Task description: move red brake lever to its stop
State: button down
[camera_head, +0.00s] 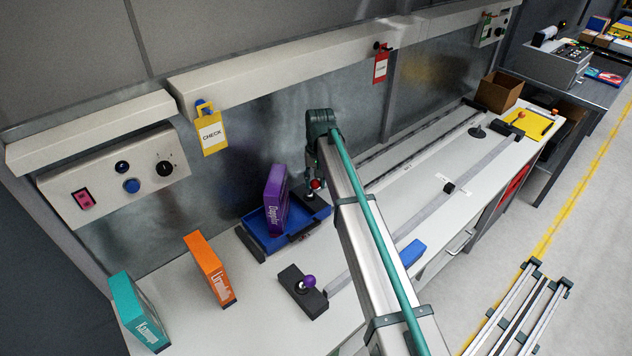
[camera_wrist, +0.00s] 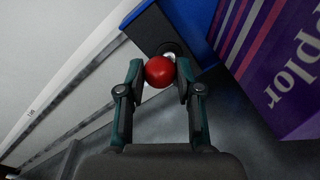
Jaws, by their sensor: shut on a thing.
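The red brake lever has a round red knob (camera_wrist: 159,72) that sits between my two fingertips in the wrist view. My gripper (camera_wrist: 160,78) is shut on this knob. A dark base (camera_wrist: 150,30) shows just beyond the knob in the wrist view. In the head view the red knob (camera_head: 317,184) shows small at the lower end of my gripper (camera_head: 316,178). It is just right of the purple box and above a dark base (camera_head: 308,212). The lever's shaft is mostly hidden, and its stop cannot be made out.
A purple box (camera_head: 276,200) stands in a blue tray (camera_head: 255,236) close to my gripper. A purple-knobbed lever (camera_head: 308,282) stands nearer, with orange (camera_head: 209,270) and teal (camera_head: 138,312) boxes to its left. A grey rail (camera_head: 415,215) runs along the bench. The back wall is close behind.

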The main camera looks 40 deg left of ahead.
jog(key=shift+w+a+r, duration=0.1)
jog(key=shift+a, duration=0.2)
jog(key=shift+w+a+f+b, duration=0.1)
jog(key=shift+w+a+b, duration=0.1)
jog(key=shift+a+b, duration=0.7)
jog(key=shift+w+a+f+b, duration=0.1)
jog(key=shift+w+a+b, duration=0.2)
jog(key=shift+a, duration=1.15)
jog(key=shift+w+a+f+b, duration=0.15)
jog(key=shift+a+b, duration=0.45)
jog(key=shift+a, duration=0.65)
jog(key=c, duration=1.2)
grip_release()
jog(key=o, duration=0.4)
jog(key=shift+s+a+f, duration=0.1)
jog(key=shift+a, duration=0.1)
jog(key=shift+d, duration=0.3)
